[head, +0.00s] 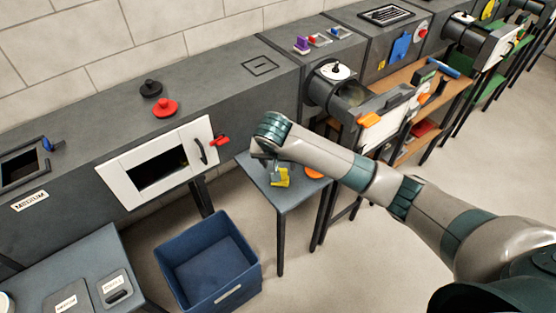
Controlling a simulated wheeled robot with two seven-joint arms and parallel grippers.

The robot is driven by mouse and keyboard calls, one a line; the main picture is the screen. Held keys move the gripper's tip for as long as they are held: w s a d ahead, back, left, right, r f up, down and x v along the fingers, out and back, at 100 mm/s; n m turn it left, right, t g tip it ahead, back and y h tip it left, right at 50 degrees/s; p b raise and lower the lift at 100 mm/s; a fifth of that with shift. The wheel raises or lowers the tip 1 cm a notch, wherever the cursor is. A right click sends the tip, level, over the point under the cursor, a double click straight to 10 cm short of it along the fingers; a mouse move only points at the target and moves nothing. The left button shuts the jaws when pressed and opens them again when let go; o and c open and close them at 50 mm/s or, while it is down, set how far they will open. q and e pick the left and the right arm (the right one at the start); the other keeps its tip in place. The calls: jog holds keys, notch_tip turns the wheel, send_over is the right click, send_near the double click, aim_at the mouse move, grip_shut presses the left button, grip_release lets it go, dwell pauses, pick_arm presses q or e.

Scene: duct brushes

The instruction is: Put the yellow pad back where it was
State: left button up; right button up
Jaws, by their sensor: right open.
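A yellow pad (281,178) lies on the small grey side table (292,195), right below my right gripper (272,168). My right arm reaches in from the right and its wrist is above the table. The gripper points down at the pad and is open; the fingers are small and partly hidden by the wrist, so I cannot tell whether they touch the pad. My left gripper is not in view.
An orange disc (314,173) lies on the same table. A blue bin (208,262) stands on the floor at its left. Black (151,88) and red (166,108) knobs sit on top.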

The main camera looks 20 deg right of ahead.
jog(key=shift+v, duration=1.95)
